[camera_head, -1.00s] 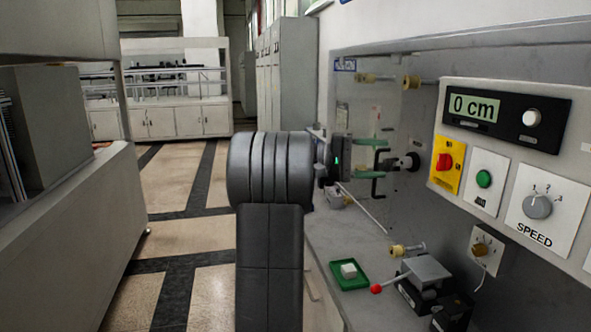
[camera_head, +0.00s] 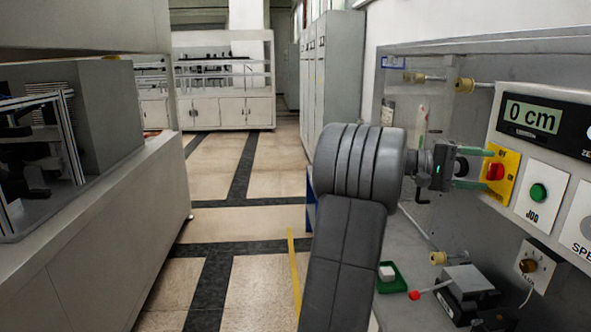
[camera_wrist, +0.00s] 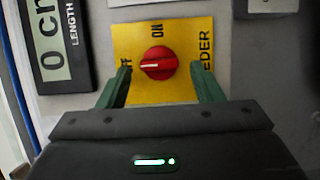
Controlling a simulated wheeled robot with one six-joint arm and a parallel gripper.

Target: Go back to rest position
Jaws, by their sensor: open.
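My gripper (camera_head: 477,168) is at the right in the head view, close to the yellow switch plate with its red knob (camera_head: 495,172). In the wrist view my gripper (camera_wrist: 162,80) has its two green fingers spread apart, one on each side of the red knob (camera_wrist: 158,66). The fingertips lie over the yellow plate (camera_wrist: 180,34) in the picture, and nothing is held between them. I cannot tell whether they touch the plate. The knob's white mark lies roughly across the wrist picture, towards the partly hidden "OFF" word.
The panel has a "0 cm" display (camera_head: 533,115) and a green button (camera_head: 538,192). Below are a green tray (camera_head: 391,285) with a white block and a small machine with a red-tipped lever (camera_head: 414,295). Open floor (camera_head: 260,185) lies left, beside a grey bench (camera_head: 110,225).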

